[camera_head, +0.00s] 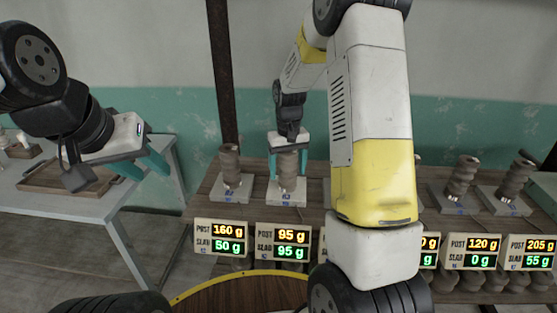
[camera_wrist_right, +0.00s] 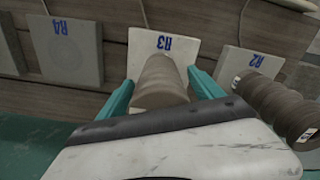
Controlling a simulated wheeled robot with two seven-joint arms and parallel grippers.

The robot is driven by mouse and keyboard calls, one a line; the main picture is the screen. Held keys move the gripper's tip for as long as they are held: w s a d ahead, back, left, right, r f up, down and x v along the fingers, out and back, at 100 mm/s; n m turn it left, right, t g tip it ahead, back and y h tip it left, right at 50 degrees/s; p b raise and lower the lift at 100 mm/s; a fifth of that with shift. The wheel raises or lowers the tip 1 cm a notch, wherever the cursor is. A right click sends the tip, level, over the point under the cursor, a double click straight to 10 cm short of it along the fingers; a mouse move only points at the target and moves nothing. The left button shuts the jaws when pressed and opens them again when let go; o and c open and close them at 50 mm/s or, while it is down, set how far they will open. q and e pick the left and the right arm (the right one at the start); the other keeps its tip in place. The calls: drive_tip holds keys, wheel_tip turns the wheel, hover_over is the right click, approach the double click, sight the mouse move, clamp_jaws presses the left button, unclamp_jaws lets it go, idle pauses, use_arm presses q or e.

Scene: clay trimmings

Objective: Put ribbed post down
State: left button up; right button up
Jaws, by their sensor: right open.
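The ribbed post (camera_head: 287,168) stands on a pale square slab (camera_head: 288,194) on the wooden bench. In the right wrist view the post (camera_wrist_right: 160,82) rises from the slab (camera_wrist_right: 160,46), whose blue mark looks like R3. My right gripper (camera_head: 287,170) is open around the post, with one teal finger on each side. Whether the fingers touch it is hard to tell. The display (camera_head: 283,242) in front reads post 95 g, slab 95 g. My left gripper (camera_head: 139,168) is at the left above the side table, its teal fingers apart and nothing between them.
Another ribbed post (camera_head: 230,166) stands just left on its own slab, with a display (camera_head: 221,239) reading 160 g and 50 g. More posts (camera_head: 461,178) stand at the right. My right arm hides the middle of the bench. A wooden tray (camera_head: 62,178) lies on the side table.

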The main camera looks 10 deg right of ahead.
wheel_tip(320, 180, up, 12)
drive_tip(key=shift+s+r, duration=0.1)
drive_tip(key=shift+r, duration=0.15)
drive_tip(key=s+a+r+t+y, duration=0.1)
drive_tip(key=s+r+t, duration=0.2)
drive_tip(key=s, duration=0.9)
drive_tip(key=s+a+r+t+y, duration=0.1)
drive_tip(key=s+r+t, duration=0.2)
drive_tip(key=s, duration=0.9)
wheel_tip(320, 180, up, 3)
drive_tip(key=shift+f+m, duration=0.2)
drive_tip(key=shift+m, duration=0.1)
drive_tip(key=shift+a, duration=0.1)
